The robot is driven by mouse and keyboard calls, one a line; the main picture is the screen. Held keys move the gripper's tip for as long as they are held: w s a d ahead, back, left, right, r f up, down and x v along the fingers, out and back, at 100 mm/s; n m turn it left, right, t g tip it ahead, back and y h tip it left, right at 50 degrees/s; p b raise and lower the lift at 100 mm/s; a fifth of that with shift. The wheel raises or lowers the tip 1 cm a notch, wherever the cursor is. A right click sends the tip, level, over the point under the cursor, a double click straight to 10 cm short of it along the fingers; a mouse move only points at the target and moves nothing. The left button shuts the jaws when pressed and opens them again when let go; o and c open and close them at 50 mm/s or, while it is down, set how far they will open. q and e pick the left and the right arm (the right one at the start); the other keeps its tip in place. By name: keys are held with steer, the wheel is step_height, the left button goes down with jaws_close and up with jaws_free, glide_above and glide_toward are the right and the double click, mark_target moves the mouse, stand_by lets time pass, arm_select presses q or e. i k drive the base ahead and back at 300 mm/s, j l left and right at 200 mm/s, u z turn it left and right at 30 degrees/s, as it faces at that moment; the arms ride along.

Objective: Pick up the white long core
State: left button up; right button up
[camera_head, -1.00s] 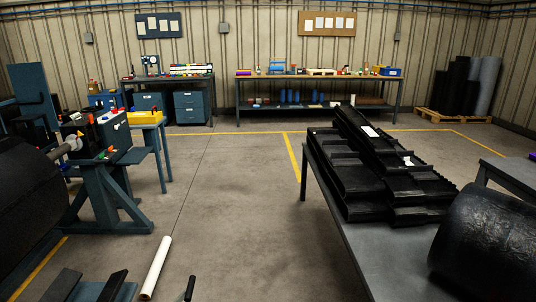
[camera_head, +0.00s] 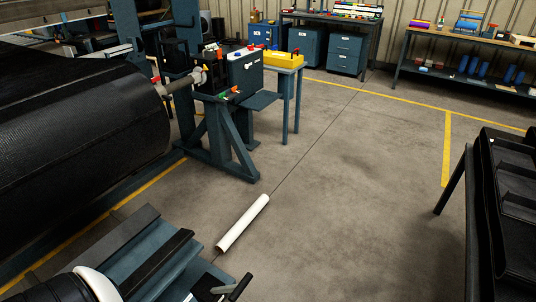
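The white long core (camera_head: 243,222) lies on the concrete floor in the lower middle of the head view. It is a slim white cylinder, slanting from lower left to upper right. Its near end is close to a low blue-grey frame (camera_head: 165,268) with dark bars; I cannot tell whether they touch. Its full length shows.
A large black belt roll (camera_head: 70,105) on a blue stand (camera_head: 232,150) fills the left. A dark table with black trays (camera_head: 515,200) is at the right edge. Open floor (camera_head: 360,190) lies between.

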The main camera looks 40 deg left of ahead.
mark_target(229, 238)
steer(key=i+u, duration=0.25)
steer(key=i, duration=0.3)
steer(key=i+u, duration=0.25)
steer(key=i, duration=0.25)
steer(key=i+l+u, duration=0.25)
steer(key=i, duration=0.3)
steer(key=i+l+u, duration=0.25)
steer(key=i, duration=0.25)
steer(key=j, duration=0.1)
